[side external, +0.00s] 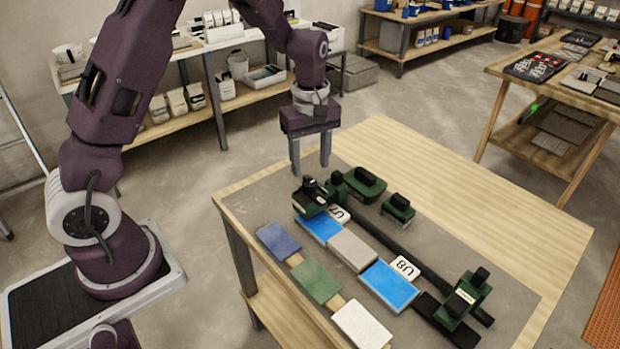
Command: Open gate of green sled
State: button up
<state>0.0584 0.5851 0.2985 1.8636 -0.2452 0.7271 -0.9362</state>
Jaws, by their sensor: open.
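Green blocky devices with black knobs stand on the grey mat; I cannot tell which is the task's sled, and no gate can be made out. One green device (309,203) is at the far left end of a long black rail (388,237). Another green device (459,304), with a small white label, is at the near right end. My gripper (311,168) is open and empty, fingers down, just behind and above the far left device.
Bright blue (390,287) and grey (352,250) tiles lie along the rail. Dark blue (278,241), green (315,282) and white (362,326) tiles line the front. Cards "U7" (340,214) and "U8" (405,267) lie nearby. The wooden table (450,170) is bare at back right.

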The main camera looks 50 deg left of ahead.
aim_at(310, 183)
notch_tip(310, 183, down, 5)
jog(key=shift+f, duration=0.2)
jog(key=shift+c, duration=0.2)
grip_shut()
